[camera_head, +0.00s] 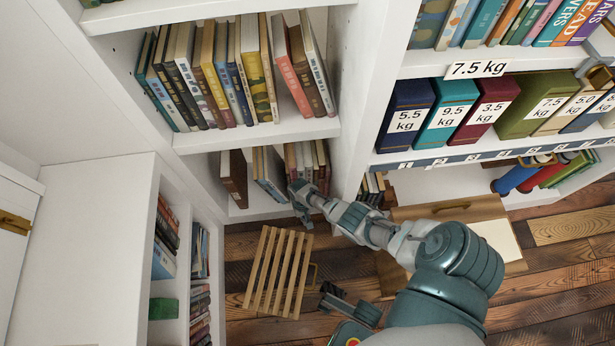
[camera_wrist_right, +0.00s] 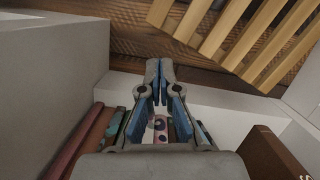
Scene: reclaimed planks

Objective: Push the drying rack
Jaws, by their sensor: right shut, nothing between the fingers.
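The drying rack (camera_head: 278,272) is a light wooden frame of parallel slats on the plank floor, just in front of the bookcase. Its slats also show at the upper right of the right wrist view (camera_wrist_right: 235,38). My right gripper (camera_head: 303,212) is above the rack's far right corner, by the lowest visible bookcase shelf. In the right wrist view its fingertips (camera_wrist_right: 160,66) are together with nothing between them, and a gap shows between them and the slats. Whether it touches the rack is hidden in the head view.
The bookcase's lower shelf (camera_head: 262,206) holds several books behind my right gripper. A low white cabinet (camera_head: 92,250) stands left of the rack. A wooden box-like piece (camera_head: 452,211) is on the right. Some plank floor (camera_head: 335,262) is bare beside the rack.

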